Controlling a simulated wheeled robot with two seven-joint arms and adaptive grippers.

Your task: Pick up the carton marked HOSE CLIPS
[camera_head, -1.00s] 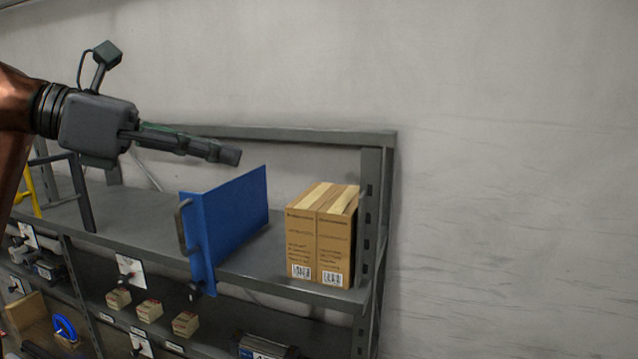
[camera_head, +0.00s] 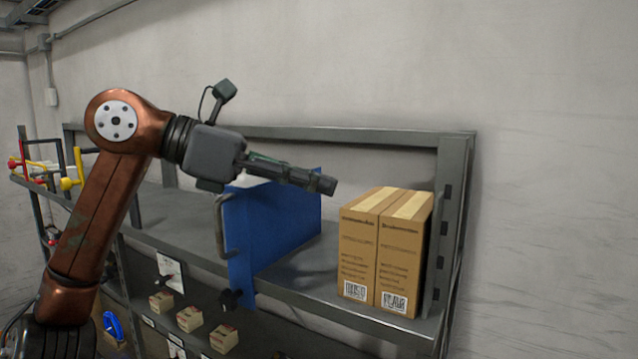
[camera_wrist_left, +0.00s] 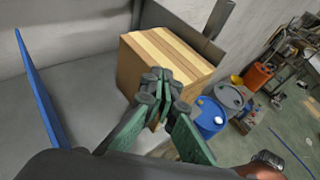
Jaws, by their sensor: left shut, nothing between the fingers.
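Two tall brown cartons stand side by side, upright, at the right end of the upper shelf: a left carton (camera_head: 357,255) and a right carton (camera_head: 402,262). Their printing is too small to read, so I cannot tell which is marked HOSE CLIPS. My left gripper (camera_head: 328,185) is shut and empty, above and to the left of the cartons. In the left wrist view its closed fingers (camera_wrist_left: 160,82) overlap the front of the cartons (camera_wrist_left: 166,58); contact is not evident in the head view. My right gripper is out of view.
A blue panel with a handle (camera_head: 270,225) stands upright on the shelf (camera_head: 320,288), left of the cartons, with a gap between. A grey shelf post (camera_head: 448,235) is close on the cartons' right. Small beige boxes (camera_head: 190,318) sit on the lower shelf.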

